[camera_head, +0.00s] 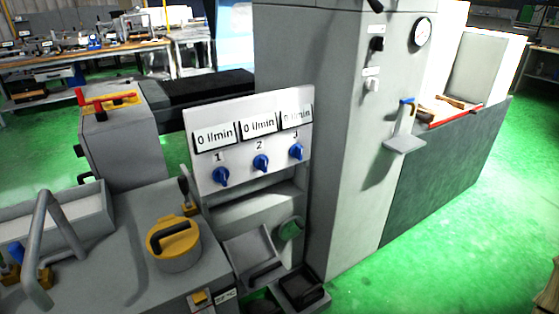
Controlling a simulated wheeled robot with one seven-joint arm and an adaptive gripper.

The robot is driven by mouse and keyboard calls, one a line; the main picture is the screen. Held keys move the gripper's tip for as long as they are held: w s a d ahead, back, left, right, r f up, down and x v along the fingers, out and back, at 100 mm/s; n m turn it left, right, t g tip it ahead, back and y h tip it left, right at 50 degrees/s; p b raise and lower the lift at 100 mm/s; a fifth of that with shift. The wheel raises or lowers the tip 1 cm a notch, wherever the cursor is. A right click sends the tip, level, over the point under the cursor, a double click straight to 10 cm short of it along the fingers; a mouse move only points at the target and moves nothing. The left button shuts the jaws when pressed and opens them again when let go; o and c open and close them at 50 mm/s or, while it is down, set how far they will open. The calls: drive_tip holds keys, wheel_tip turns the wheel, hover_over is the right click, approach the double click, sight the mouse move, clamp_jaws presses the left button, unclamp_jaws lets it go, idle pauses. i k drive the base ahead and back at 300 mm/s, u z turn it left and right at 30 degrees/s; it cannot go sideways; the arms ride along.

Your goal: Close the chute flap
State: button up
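No part is marked as the chute flap, and I cannot tell for sure which one it is. A tilted grey plate (249,247) sits low in the machine front, below the flow panel, with a bar-like handle near its lower edge. A green part (291,229) is right of it. Another candidate is a small pale plate (404,143) sticking out from the side of the tall cabinet, with a blue-tipped upright (405,112) above it. My gripper is not in view.
The flow panel (204,175) has three blue knobs and displays reading 0 l/min. A yellow-lidded canister (174,242) and a bent grey pipe (45,235) stand at left. A dark open box (300,288) is low in the middle. Green floor (440,265) is clear at right.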

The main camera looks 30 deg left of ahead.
sight(264, 270)
drive_tip(key=u, duration=0.9)
drive_tip(key=k, duration=0.35)
drive_tip(key=u, duration=0.7)
drive_tip(key=i, duration=0.75)
drive_tip(key=z, duration=0.15)
